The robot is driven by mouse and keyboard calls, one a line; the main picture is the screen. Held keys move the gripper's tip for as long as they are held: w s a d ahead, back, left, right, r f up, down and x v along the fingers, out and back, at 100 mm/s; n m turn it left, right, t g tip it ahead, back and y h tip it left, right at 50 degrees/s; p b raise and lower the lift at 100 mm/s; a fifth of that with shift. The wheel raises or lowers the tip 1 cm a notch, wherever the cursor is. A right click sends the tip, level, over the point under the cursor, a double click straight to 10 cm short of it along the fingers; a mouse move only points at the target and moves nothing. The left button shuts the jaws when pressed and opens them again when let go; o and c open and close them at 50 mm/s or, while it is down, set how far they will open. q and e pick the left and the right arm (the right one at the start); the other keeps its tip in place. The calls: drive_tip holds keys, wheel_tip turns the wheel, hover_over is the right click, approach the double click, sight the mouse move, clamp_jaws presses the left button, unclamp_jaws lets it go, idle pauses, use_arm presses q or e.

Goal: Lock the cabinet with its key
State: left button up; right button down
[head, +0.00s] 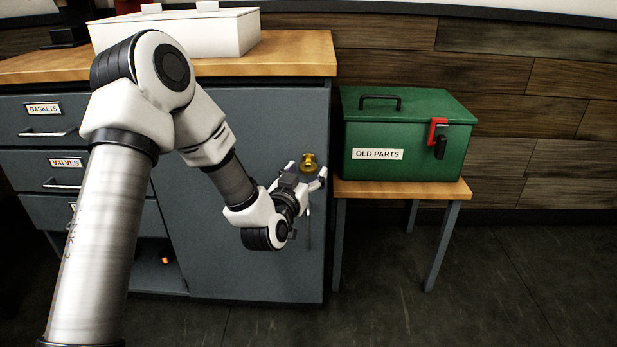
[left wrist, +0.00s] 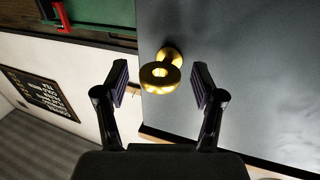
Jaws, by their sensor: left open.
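The grey cabinet door (head: 240,130) is closed under the wooden counter. My left gripper (head: 306,174) is open at the door. In the left wrist view its fingers (left wrist: 160,86) stand on either side of the brass head, with gaps on both sides. My right gripper is not in view.
A green OLD PARTS box (head: 410,135) with a red latch (head: 437,130) stands on a small table (head: 400,190) right of the cabinet. Drawers (head: 60,165) are at left, with a small orange item (head: 166,260) low down.

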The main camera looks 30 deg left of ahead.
use_arm(q)
drive_tip(key=shift+w+a, duration=0.15)
drive_tip(key=shift+w, duration=0.55)
drive_tip(key=c, duration=1.2)
drive_tip(key=shift+o, duration=0.2)
